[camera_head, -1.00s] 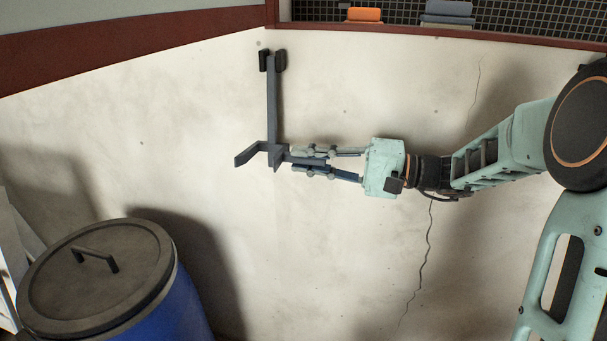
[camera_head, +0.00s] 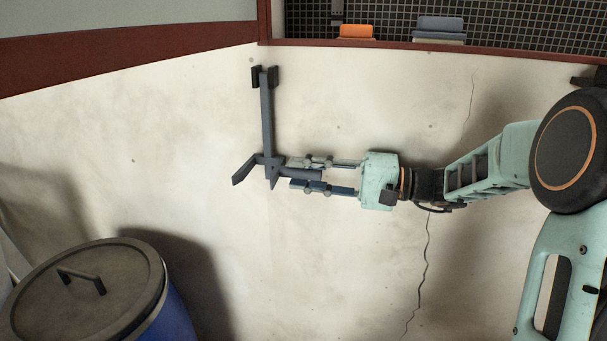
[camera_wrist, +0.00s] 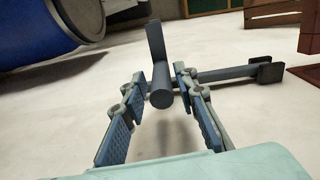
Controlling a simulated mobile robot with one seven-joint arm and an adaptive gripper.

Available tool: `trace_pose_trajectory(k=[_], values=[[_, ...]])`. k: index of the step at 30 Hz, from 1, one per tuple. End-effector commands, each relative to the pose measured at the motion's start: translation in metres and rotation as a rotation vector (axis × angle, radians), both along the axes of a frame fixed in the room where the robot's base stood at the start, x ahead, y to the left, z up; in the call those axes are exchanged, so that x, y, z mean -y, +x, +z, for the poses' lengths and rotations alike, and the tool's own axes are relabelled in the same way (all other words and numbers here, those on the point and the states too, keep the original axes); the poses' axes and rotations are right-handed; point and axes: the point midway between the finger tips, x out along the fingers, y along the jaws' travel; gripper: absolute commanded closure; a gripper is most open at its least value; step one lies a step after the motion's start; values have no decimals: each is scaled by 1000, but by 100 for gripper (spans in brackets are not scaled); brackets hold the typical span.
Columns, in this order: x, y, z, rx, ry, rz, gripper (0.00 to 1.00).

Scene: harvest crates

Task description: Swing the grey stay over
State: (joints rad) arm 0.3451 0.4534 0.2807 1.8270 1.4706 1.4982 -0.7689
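The grey stay (camera_head: 267,115) is a long bar running from a dark bracket (camera_head: 265,77) at its top end, against the pale surface. At its lower end it has an angled arm (camera_head: 246,171) to the left and a round grip (camera_head: 308,174) pointing right. My gripper (camera_head: 290,174) comes from the right with its fingers apart, one on each side of the grip. In the wrist view the round end of the grip (camera_wrist: 162,97) sits between the two blue-padded fingers (camera_wrist: 158,88), with visible gaps at the pads. The bar (camera_wrist: 228,73) runs right behind the right finger.
A blue drum (camera_head: 172,325) with a dark handled lid (camera_head: 120,295) stands at lower left. A dark red border (camera_head: 420,53) lies above the stay, with an orange item (camera_head: 356,32) and a grey item (camera_head: 440,24) beyond it. The pale surface below the gripper is clear.

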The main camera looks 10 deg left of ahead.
Motion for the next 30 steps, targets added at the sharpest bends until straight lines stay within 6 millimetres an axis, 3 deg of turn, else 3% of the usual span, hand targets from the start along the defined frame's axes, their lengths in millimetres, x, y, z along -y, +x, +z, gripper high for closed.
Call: trace_pose_trajectory(k=[8,13,24,30], values=[[-1,-1,1,0,1,4,67],[11,-2,1,1,2,2,67],[87,-7,0,0,1,-1,67],[113,-9,1,0,1,1,67]])
